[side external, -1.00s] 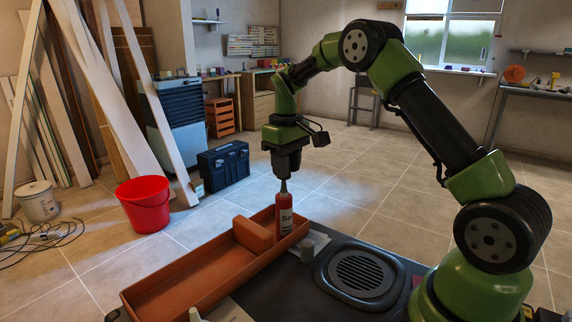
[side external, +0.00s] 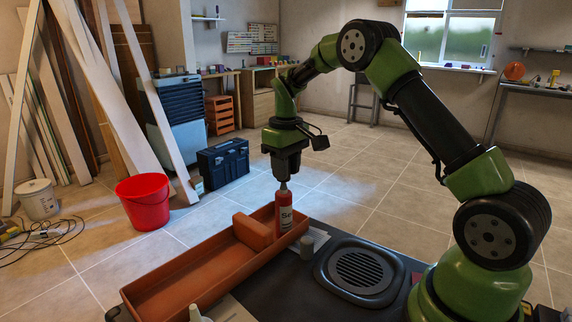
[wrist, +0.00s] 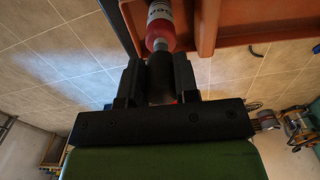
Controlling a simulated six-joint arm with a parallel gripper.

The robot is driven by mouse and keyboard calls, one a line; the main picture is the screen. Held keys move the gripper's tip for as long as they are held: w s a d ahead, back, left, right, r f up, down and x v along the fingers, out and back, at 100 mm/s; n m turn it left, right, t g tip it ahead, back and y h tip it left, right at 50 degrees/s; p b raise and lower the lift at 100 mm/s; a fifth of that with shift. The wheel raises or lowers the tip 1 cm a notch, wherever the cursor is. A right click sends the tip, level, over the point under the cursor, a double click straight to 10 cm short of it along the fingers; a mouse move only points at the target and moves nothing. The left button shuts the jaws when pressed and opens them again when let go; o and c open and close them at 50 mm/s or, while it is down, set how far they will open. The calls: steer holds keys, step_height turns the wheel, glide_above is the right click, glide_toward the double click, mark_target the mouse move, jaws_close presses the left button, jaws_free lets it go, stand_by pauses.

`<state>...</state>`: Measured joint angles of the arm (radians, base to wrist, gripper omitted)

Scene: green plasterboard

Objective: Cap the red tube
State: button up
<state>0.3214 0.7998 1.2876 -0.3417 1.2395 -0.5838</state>
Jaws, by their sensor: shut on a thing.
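The red tube (side external: 287,214), with a white label, stands upright at the right end of the orange tray (side external: 170,290). My gripper (side external: 284,180) is directly above it, pointing down. In the wrist view my gripper (wrist: 159,78) has its two dark fingers on either side of a dark grey cap (wrist: 160,66), shut on it. The cap's lower end meets the top of the red tube (wrist: 160,35) in that view. In the side view a narrow grey tip (side external: 284,188) shows between fingers and tube. I cannot tell how firmly the cap is seated.
An orange block (side external: 253,232) stands across the tray, left of the tube. A pale cone-shaped piece (side external: 195,315) is at the front. A round black grille (side external: 360,271) lies farther right.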

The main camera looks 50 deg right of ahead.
steer(key=shift+f, duration=1.5)
stand_by(1.5)
steer(key=o, duration=1.4)
steer(key=shift+o, duration=0.2)
steer(key=shift+r, duration=3.55)
jaws_close()
